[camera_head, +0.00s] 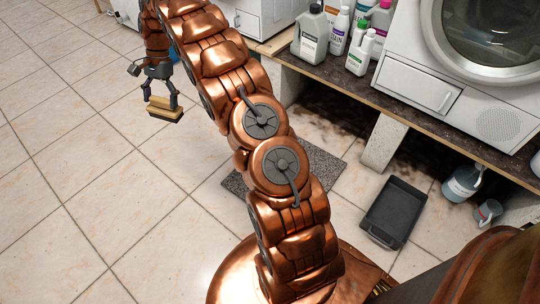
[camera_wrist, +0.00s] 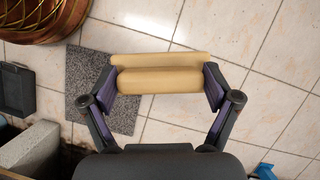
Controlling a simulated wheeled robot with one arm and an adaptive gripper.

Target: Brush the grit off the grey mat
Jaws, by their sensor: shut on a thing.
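My gripper (camera_head: 161,101) is shut on a brush (camera_head: 164,112) with a pale wooden body and a dark underside. It hangs over bare tiles at the upper left in the head view, well apart from the mat. In the wrist view the brush (camera_wrist: 160,79) lies crosswise between the two fingers. The grey speckled mat (camera_head: 325,168) lies on the floor, its middle hidden behind my arm in the head view. The mat (camera_wrist: 88,68) also shows left of the brush in the wrist view, partly covered by a finger. I cannot tell grit from the mat's speckles.
A dark tray (camera_head: 394,211) lies on the floor right of the mat. A pale block support (camera_head: 383,143) holds up the counter (camera_head: 430,108), which carries bottles (camera_head: 312,38) and a washing machine (camera_head: 430,60). Dark smudges mark the floor beneath. Tiles at left are clear.

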